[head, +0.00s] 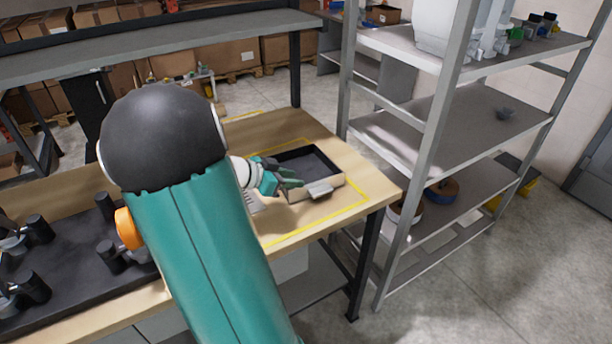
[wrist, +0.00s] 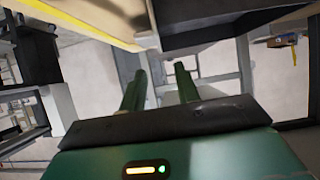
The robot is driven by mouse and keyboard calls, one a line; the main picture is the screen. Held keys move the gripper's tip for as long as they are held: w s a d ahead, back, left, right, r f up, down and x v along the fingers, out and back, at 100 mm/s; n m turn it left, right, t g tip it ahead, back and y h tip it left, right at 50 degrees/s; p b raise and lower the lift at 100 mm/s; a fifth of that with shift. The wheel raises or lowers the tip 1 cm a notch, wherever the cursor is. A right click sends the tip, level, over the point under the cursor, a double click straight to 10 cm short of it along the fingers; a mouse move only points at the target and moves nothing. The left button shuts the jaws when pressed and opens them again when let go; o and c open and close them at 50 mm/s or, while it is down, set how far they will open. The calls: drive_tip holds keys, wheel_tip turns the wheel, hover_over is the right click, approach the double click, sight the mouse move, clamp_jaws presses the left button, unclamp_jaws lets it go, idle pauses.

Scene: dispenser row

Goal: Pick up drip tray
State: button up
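The drip tray appears to be the shallow box with pale walls (head: 327,187) and a dark inside, on the wooden table within a yellow outline. A small grey handle (head: 320,191) sticks out from its near side. My gripper (head: 294,178) is at the tray's left near corner in the head view, overlapping its wall; I cannot tell whether it touches. In the wrist view, the two green fingers of my gripper (wrist: 160,80) are apart with nothing visible between them. A pale and dark edge, perhaps the tray, crosses above the fingertips there. My arm hides part of the table.
The wooden table (head: 378,195) ends just right of the tray. A metal shelf rack (head: 440,130) stands close to the right. A dark board (head: 70,275) with several black fittings lies at the left. Cardboard boxes (head: 235,57) stand behind.

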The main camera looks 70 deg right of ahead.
sight(313, 183)
drive_tip(key=shift+x, duration=4)
drive_tip(key=shift+c, duration=0.4)
clamp_jaws()
